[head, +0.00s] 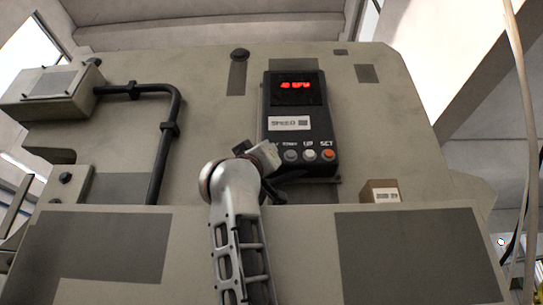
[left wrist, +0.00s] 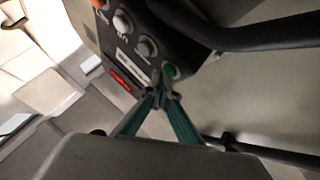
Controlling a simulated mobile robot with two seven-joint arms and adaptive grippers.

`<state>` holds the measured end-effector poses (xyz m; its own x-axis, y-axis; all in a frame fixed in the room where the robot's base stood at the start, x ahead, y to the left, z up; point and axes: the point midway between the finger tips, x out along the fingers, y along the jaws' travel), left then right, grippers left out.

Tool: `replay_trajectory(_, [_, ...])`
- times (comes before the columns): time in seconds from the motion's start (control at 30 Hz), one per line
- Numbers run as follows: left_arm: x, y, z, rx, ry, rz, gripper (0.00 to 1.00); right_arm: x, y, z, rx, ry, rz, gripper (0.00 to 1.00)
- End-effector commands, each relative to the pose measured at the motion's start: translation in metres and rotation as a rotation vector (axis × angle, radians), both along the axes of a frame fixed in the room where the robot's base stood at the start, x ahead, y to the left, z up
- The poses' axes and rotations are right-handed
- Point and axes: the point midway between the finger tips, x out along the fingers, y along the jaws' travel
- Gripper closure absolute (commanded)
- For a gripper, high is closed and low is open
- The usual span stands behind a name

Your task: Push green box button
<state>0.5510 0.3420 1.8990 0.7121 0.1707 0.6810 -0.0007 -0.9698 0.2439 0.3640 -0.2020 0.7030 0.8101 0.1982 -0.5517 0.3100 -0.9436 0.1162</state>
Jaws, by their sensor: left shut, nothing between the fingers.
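The black control box (head: 315,130) hangs on a beige machine panel, with a red lit display (head: 293,85) and a row of buttons. In the head view, my left arm covers the left end of that row and the green button is hidden. In the left wrist view, the box (left wrist: 125,55) appears turned, and the green button (left wrist: 170,71) is at the near end of the row. My left gripper (left wrist: 163,88) is shut and empty, its fingertips right by the green button. I cannot tell if they touch it. My right gripper is not in view.
Grey (head: 290,156), white (head: 310,156) and orange (head: 327,155) buttons sit close beside each other on the box. A small brown labelled box (head: 381,192) is to the lower right. A black pipe (head: 165,130) runs down the panel at left.

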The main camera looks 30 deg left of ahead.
Motion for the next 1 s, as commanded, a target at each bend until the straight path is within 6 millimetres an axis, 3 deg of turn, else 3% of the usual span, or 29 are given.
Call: replay_trajectory(1.0, [-0.014,-0.009,0.0,0.0,0.0,0.0,1.0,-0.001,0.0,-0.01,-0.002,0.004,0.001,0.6])
